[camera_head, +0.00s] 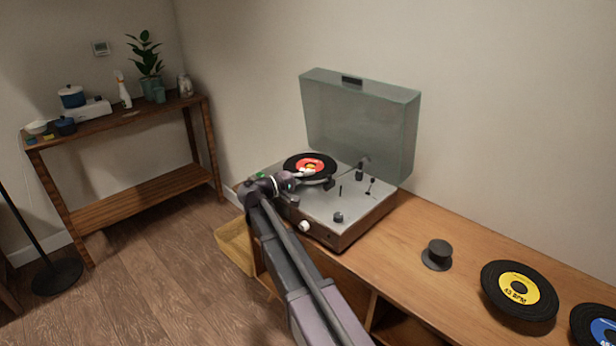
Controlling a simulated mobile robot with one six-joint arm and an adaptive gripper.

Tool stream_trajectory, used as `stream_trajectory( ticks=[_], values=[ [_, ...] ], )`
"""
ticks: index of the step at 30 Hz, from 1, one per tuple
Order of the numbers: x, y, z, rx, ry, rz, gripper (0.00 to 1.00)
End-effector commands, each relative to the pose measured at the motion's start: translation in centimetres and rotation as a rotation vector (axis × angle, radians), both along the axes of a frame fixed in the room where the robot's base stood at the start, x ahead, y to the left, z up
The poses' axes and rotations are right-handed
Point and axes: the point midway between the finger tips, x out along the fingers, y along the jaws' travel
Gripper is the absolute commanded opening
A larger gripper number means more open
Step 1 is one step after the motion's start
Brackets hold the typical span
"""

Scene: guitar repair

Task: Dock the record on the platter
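A black record with a red-orange label (296,163) is over the platter area of the turntable (335,212), at the left of its deck. It looks about level; I cannot tell whether it rests on the platter or is held just above it. The platter is mostly hidden under the record. My gripper (300,178) is at the record's near side, its tips close to the label. The fingers are too small to show whether they grip the record or are open. The turntable's clear lid (362,120) stands open behind.
The tonearm (361,168) is at the deck's right rear. On the wooden cabinet (408,235) are a dark round puck-like piece (438,254), a yellow-label record (519,289) and a blue-label record (599,327). A yellow bin (236,247) stands on the floor at left.

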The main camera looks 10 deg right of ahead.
Motion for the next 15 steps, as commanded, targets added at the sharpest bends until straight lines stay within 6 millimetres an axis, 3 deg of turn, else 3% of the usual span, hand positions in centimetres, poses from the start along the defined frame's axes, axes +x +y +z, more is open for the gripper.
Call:
stream_trajectory(
  ticks=[3, 6, 15],
  values=[
    [-0.05, -0.01, -0.35, 0.004, 0.001, -0.001, 0.0],
    [-0.07, -0.01, -0.32, 0.006, 0.002, -0.001, 0.23],
    [-0.15, 0.04, -0.43, 0.009, 0.003, -0.002, 0.23]
  ],
)
